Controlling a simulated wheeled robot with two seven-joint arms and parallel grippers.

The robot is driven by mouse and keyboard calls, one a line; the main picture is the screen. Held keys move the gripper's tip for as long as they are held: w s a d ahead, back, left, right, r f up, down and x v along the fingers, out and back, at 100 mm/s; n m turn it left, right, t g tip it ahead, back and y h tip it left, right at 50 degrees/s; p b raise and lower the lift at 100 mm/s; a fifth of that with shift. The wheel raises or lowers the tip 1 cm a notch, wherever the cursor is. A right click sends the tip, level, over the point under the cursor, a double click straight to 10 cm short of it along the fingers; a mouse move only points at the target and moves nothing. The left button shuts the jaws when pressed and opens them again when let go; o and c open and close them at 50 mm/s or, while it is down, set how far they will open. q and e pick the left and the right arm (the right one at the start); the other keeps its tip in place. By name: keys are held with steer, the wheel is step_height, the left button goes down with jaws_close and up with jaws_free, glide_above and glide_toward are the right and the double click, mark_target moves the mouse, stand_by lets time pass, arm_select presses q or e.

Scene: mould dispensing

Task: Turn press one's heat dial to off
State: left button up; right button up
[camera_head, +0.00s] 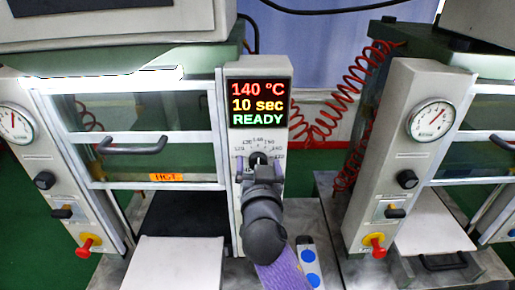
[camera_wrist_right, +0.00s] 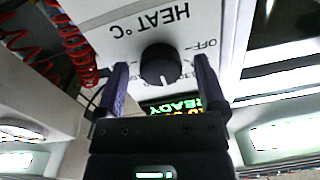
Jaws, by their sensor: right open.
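Press one's heat dial (camera_wrist_right: 160,65) is a black round knob on the white panel, under the display (camera_head: 260,104) reading 140 °C, 10 sec, READY. In the right wrist view the panel looks upside down, with "HEAT °C" and "OFF" printed beside the knob. The knob's white mark points towards the display, away from OFF. My right gripper (camera_wrist_right: 161,66) is open, one finger on each side of the knob, with visible gaps. In the head view my right gripper (camera_head: 259,170) partly hides the dial. My left gripper is not in view.
A second press with a gauge (camera_head: 431,119) stands at the right. Red coiled hoses (camera_head: 340,110) hang between the presses. Press one's door handle (camera_head: 133,150) and red knob (camera_head: 84,247) are left of the dial. A pale plate (camera_head: 175,262) lies below the door.

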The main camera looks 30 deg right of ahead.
steer(key=shift+w+d, duration=0.1)
steer(key=shift+w, duration=0.1)
steer(key=shift+s, duration=0.1)
steer(key=shift+c, duration=0.5)
jaws_close()
